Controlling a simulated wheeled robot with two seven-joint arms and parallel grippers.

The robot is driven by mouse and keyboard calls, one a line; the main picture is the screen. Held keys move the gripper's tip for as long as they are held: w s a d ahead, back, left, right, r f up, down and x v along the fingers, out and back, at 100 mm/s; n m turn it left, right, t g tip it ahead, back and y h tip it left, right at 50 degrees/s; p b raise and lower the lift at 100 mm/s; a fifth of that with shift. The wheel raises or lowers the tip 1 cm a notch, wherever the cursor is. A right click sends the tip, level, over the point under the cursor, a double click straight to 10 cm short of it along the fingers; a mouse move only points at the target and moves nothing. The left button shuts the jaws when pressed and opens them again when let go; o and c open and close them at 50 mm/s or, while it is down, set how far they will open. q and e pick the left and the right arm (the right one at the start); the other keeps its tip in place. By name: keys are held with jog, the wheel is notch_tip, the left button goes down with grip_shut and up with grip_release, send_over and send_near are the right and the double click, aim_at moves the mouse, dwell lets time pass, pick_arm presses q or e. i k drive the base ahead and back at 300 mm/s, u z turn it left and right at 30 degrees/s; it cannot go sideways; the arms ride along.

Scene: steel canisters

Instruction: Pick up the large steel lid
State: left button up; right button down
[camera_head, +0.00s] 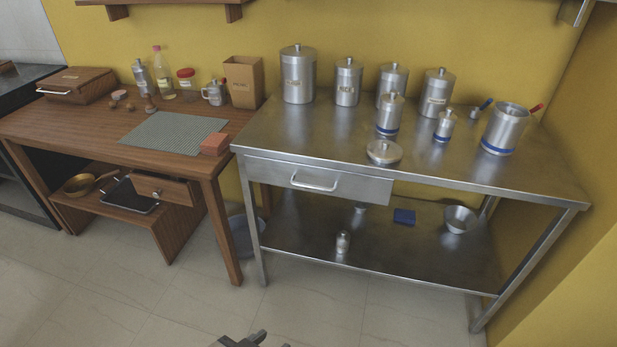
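The large steel lid (384,151) is a round, shiny disc with a small knob on top. It lies flat, knob up, near the front edge of the steel table (330,140), with nothing on it. A dark gripper part (245,341) pokes in at the bottom edge, left of centre; it looks like my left gripper. It is cut off by the frame, over the floor and well apart from the lid. Whether it is open or shut cannot be told. My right gripper is not in view.
Steel canisters (298,76) line the back of the table. Smaller blue-banded canisters (388,116) stand behind the lid. A wide blue-banded pot (505,130) is at the right. A drawer (318,181) is below the table's front edge. The tabletop left of the lid is clear.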

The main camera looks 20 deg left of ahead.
aim_at(383, 152)
jog(key=u, duration=1.15)
jog(key=k, duration=0.15)
jog(key=z, duration=2.3)
jog(key=i, duration=0.95)
jog(key=u, duration=0.4)
jog(key=i, duration=0.9)
jog(key=u, duration=0.9)
